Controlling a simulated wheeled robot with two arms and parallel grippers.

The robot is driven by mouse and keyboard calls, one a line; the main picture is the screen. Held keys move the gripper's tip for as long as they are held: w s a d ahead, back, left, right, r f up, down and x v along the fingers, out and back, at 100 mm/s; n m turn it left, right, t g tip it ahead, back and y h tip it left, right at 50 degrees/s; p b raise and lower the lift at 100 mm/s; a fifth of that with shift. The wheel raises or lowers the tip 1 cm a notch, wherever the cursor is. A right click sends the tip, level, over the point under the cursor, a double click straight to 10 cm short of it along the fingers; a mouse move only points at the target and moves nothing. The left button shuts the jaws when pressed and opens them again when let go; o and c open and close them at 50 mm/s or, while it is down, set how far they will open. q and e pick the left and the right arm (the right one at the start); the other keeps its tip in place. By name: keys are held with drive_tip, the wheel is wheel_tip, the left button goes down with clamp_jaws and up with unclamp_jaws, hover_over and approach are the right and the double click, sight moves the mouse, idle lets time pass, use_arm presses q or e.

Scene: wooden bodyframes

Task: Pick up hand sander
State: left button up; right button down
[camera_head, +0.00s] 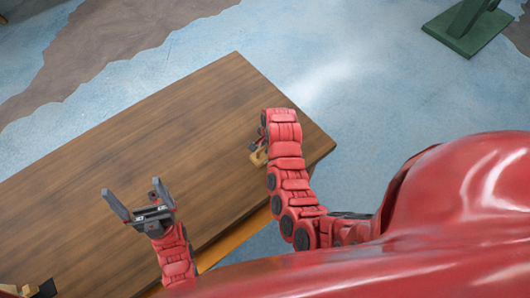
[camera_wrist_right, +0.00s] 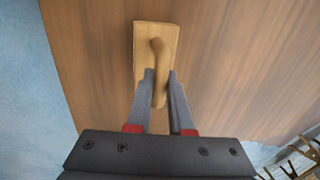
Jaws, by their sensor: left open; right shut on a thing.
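The hand sander (camera_wrist_right: 143,42) is a light wooden block with a rounded wooden handle. It lies on the brown wooden table (camera_head: 150,140) near its right end. In the head view only a small part of the sander (camera_head: 259,156) shows beside my right arm. In the right wrist view my right gripper (camera_wrist_right: 161,78) is shut on the sander's handle, one finger on each side. I cannot tell whether the sander touches the table. My left gripper (camera_head: 138,199) is open and empty above the table's front part.
The table top is mostly bare on the left and in the middle. A partly cut-off object (camera_head: 38,289) shows at the bottom left corner. A green stand (camera_head: 468,30) is on the blue floor at the upper right. Wooden furniture parts (camera_wrist_right: 298,160) show at the wrist view's lower right.

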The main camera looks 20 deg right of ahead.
drive_tip(key=shift+r, duration=0.1)
drive_tip(key=shift+r+b, duration=0.5)
drive_tip(key=shift+b, duration=0.25)
drive_tip(key=shift+s+r+b, duration=0.2)
drive_tip(key=shift+r+b, duration=0.25)
drive_tip(key=shift+r, duration=0.05)
drive_tip(key=shift+s+r+b, duration=0.2)
drive_tip(key=shift+r+b, duration=0.2)
drive_tip(key=shift+r, duration=0.1)
drive_tip(key=shift+s+d, duration=0.25)
drive_tip(key=shift+s, duration=0.7)
drive_tip(key=s+d+r+p, duration=0.1)
drive_tip(key=s+p, duration=0.1)
drive_tip(key=s, duration=0.4)
drive_tip(key=s+d+p, duration=0.2)
drive_tip(key=s, duration=0.5)
drive_tip(key=shift+r, duration=0.4)
drive_tip(key=shift+a, duration=0.1)
